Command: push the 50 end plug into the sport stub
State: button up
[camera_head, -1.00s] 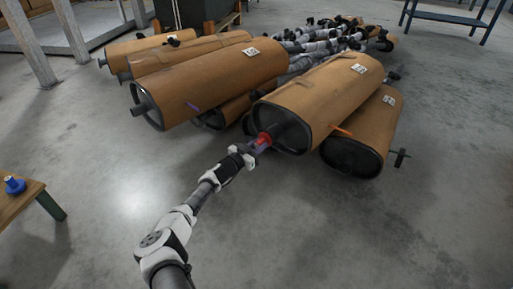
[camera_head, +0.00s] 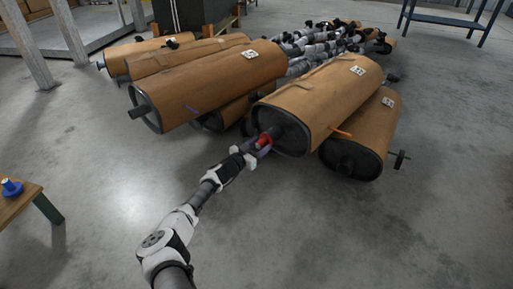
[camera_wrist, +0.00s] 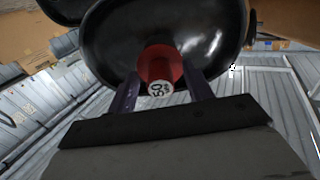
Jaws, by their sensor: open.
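The red 50 end plug (camera_head: 265,141) sits at the stub (camera_head: 274,132) on the near end of the middle brown-wrapped muffler (camera_head: 320,95). In the wrist view the plug (camera_wrist: 160,65) shows its pale round face marked 50 against the black end cap (camera_wrist: 205,30). My gripper (camera_head: 261,147) is at the plug. In the wrist view its two dark fingers stand on either side of the plug, open, with gaps visible beside the plug's face. The stub behind the plug is hidden there, so I cannot tell how deep the plug sits.
Other wrapped mufflers lie left (camera_head: 210,85) and right (camera_head: 365,140), with stubs sticking out. A small table (camera_head: 18,203) at the left edge carries a blue plug (camera_head: 11,187). A blue-framed bench (camera_head: 450,17) stands at the back right. The grey floor in front is clear.

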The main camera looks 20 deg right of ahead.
jog(key=p+v, duration=0.5)
jog(key=v, duration=0.8)
jog(key=shift+s+a+p, duration=0.2)
jog(key=shift+a+p, duration=0.15)
jog(key=shift+r, duration=0.1)
